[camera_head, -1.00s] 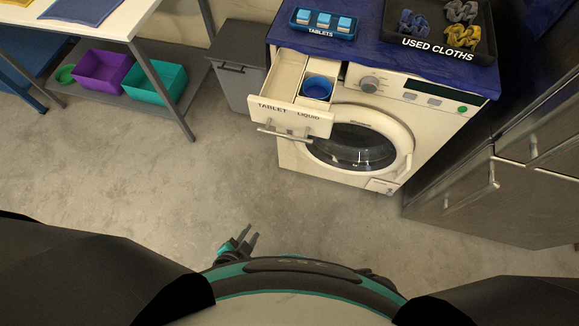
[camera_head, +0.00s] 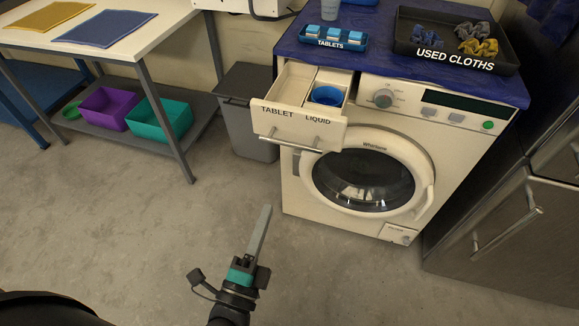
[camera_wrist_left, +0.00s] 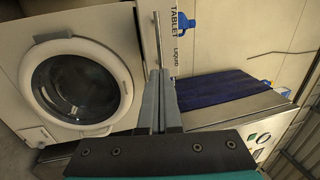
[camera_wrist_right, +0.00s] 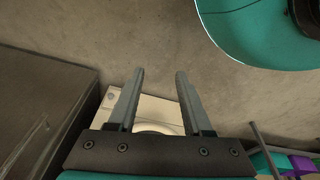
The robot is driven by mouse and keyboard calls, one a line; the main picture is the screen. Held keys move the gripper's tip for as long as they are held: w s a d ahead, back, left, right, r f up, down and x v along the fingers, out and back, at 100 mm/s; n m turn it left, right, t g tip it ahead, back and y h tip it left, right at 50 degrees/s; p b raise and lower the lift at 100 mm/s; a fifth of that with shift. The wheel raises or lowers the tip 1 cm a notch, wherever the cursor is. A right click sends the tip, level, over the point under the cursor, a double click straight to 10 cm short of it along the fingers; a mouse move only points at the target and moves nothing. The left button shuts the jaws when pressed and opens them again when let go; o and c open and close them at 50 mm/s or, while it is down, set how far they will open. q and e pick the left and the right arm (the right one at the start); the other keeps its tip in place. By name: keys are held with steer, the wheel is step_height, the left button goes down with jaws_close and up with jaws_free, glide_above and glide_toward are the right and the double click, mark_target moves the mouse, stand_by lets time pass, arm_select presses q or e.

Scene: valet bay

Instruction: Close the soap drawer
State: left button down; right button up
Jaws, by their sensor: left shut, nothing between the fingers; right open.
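The soap drawer (camera_head: 297,122) sticks out of the upper left of the white washing machine (camera_head: 290,190). Its front reads TABLET and LIQUID and carries a bar handle (camera_head: 290,143). A blue cup-like insert (camera_head: 326,95) sits in the liquid compartment. My left gripper (camera_head: 264,212) is shut and empty, below and in front of the drawer, apart from it. In the left wrist view the drawer front (camera_wrist_left: 178,35) shows beyond the fingertips (camera_wrist_left: 160,75). My right gripper (camera_wrist_right: 158,75) is open and empty; it shows only in the right wrist view, with part of the washing machine (camera_wrist_right: 155,110) between its fingers.
A blue-topped surface holds a tablet tray (camera_head: 329,40) and a black used-cloths tray (camera_head: 455,60). A grey bin (camera_head: 250,125) stands left of the machine. A steel cabinet (camera_head: 520,225) stands at the right. The floor in front is clear.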

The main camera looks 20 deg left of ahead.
arm_select(q)
steer(key=b+x, duration=0.3)
steer(key=x, duration=1)
steer(key=shift+w, duration=0.2)
arm_select(e)
steer(key=w+a+r, duration=0.1)
steer(key=w+r, duration=0.2)
steer(key=r, duration=0.3)
steer(key=shift+w+a+r+t, duration=0.2)
steer(key=shift+w+r+t, duration=0.1)
steer(key=shift+t, duration=0.1)
